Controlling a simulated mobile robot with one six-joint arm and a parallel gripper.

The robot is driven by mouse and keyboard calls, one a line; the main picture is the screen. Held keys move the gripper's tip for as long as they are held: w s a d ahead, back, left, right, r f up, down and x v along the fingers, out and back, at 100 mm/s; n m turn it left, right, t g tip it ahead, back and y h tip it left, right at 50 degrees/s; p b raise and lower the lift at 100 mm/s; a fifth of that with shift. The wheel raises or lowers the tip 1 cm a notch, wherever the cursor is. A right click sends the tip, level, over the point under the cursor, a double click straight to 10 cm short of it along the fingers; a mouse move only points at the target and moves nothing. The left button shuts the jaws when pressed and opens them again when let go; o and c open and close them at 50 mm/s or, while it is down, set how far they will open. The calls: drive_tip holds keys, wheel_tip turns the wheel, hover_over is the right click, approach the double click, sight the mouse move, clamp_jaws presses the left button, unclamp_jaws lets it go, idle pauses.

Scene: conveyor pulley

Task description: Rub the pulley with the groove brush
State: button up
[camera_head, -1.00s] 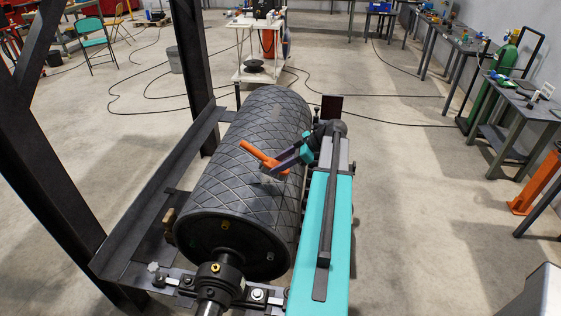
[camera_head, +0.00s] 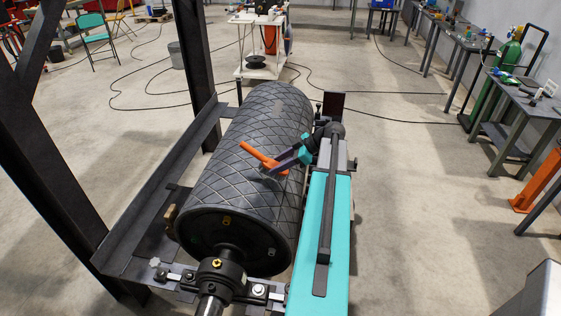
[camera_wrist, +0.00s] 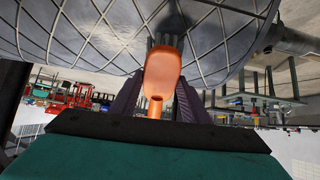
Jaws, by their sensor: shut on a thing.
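The pulley (camera_head: 248,150) is a large dark drum with a diamond pattern of grooves, lying on its shaft in the frame. Its grooved surface fills the top of the wrist view (camera_wrist: 90,35). The groove brush (camera_head: 262,158) has an orange handle and lies over the right part of the drum. In the wrist view the brush (camera_wrist: 162,75) points away from me, its dark bristles at or very near the drum surface; contact is hard to tell. My gripper (camera_head: 276,167) is shut on the orange handle, with a purple-grey finger on each side in the wrist view (camera_wrist: 163,100).
A dark steel post (camera_head: 194,70) and a long steel beam (camera_head: 165,185) stand left of the drum. A bearing block (camera_head: 219,280) holds the shaft at the near end. A white cart (camera_head: 258,45) stands behind. Open floor lies to the right.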

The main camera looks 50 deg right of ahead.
drive_tip(key=shift+w+a+f, duration=0.25)
drive_tip(key=shift+w+f, duration=0.1)
drive_tip(key=shift+f, duration=0.35)
drive_tip(key=shift+w+a+f, duration=0.2)
drive_tip(key=shift+w+f, duration=0.1)
drive_tip(key=shift+f, duration=0.4)
drive_tip(key=shift+w+a+f+b, duration=0.1)
drive_tip(key=shift+w+f+b, duration=0.1)
drive_tip(key=shift+f+b, duration=0.25)
drive_tip(key=shift+w+a+f+b, duration=0.1)
drive_tip(key=shift+w+f+b, duration=0.05)
drive_tip(key=shift+f+b, duration=0.3)
idle(0.4)
drive_tip(key=shift+w+d+r+b, duration=0.1)
drive_tip(key=shift+w+d+b, duration=0.35)
drive_tip(key=shift+d, duration=0.3)
drive_tip(key=shift+w+d+b, duration=0.35)
drive_tip(key=shift+w+d, duration=0.05)
drive_tip(key=shift+d, duration=0.35)
drive_tip(key=shift+w+d+b, duration=0.5)
drive_tip(key=shift+d, duration=0.25)
drive_tip(key=shift+w+d+b, duration=0.45)
drive_tip(key=shift+w+d, duration=0.05)
drive_tip(key=shift+d, duration=0.2)
